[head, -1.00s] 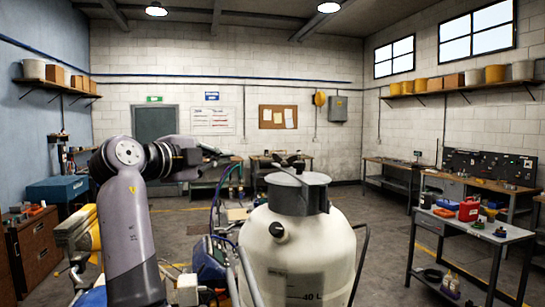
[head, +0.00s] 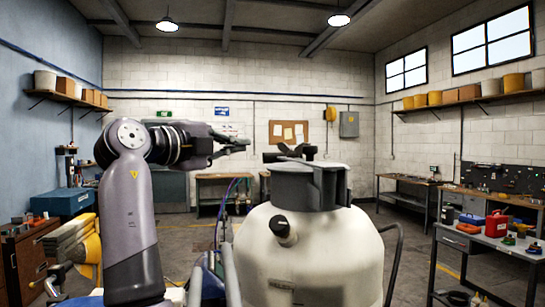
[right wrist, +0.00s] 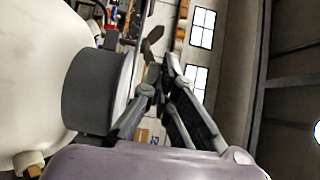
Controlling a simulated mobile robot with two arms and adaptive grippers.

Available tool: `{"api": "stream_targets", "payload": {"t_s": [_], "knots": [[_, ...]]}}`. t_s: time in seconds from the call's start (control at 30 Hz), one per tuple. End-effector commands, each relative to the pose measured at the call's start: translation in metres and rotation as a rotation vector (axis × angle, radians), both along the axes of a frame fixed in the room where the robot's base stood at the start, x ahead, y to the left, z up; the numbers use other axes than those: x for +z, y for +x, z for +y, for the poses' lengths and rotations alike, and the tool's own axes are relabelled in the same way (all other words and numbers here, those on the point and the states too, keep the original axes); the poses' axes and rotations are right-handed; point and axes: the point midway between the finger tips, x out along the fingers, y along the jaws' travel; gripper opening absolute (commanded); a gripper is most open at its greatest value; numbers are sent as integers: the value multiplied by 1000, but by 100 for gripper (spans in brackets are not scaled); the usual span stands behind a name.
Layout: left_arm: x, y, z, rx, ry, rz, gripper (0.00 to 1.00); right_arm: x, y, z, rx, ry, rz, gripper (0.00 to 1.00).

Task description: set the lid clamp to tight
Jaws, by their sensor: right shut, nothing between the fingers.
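The lid clamp (head: 291,151) is a dark lever piece on top of the grey lid (head: 300,185) of a large white tank (head: 310,250). My left gripper is not in view.
A black knob (head: 281,228) sticks out of the tank's front shoulder. A metal handle rail (head: 392,255) stands at its right. A cart (head: 500,250) with a red container stands at the right. Floor shows between cart and tank.

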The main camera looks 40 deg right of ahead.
Motion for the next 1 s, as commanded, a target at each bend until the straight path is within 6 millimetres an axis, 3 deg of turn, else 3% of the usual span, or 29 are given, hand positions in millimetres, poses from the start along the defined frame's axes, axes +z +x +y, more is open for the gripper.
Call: {"api": "stream_targets", "payload": {"t_s": [0.17,0.7,1.0], "knots": [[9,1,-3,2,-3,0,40,3,2,-17,-2,2,-1,0],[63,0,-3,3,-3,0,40,4,20,-120,-2,2,1,0],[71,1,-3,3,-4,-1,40,1,23,-137,1,-1,0,0]]}}
